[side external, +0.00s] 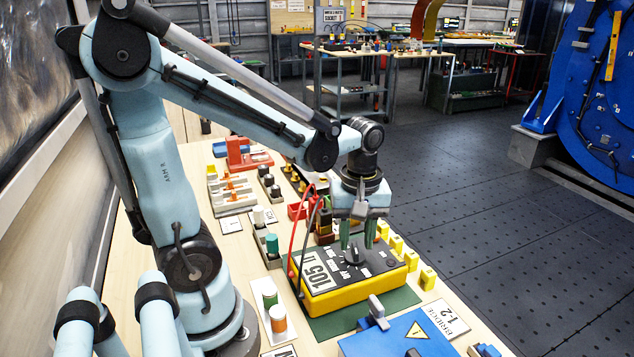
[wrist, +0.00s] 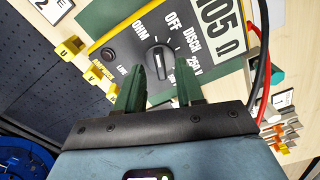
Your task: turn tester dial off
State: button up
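The tester (side external: 340,293) is a yellow box with a dark top panel and a white "105 Ω" label, lying on a green mat. Its black dial (side external: 354,255) also shows in the wrist view (wrist: 158,60), among the labels OHM, OFF, DISCH and 250 V. A light mark shows on the dial, but I cannot tell for certain which label it points at. My gripper (side external: 357,238) is above the dial, pointing down.
Red and black leads (side external: 306,230) rise at the tester's left end. Yellow lettered blocks (side external: 411,260) stand along its right side. A blue box (side external: 385,337) with a warning sign is in front. Colored spools (side external: 278,319) and small parts line the bench's left.

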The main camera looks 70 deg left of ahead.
jog(key=shift+f, duration=0.85)
grip_shut()
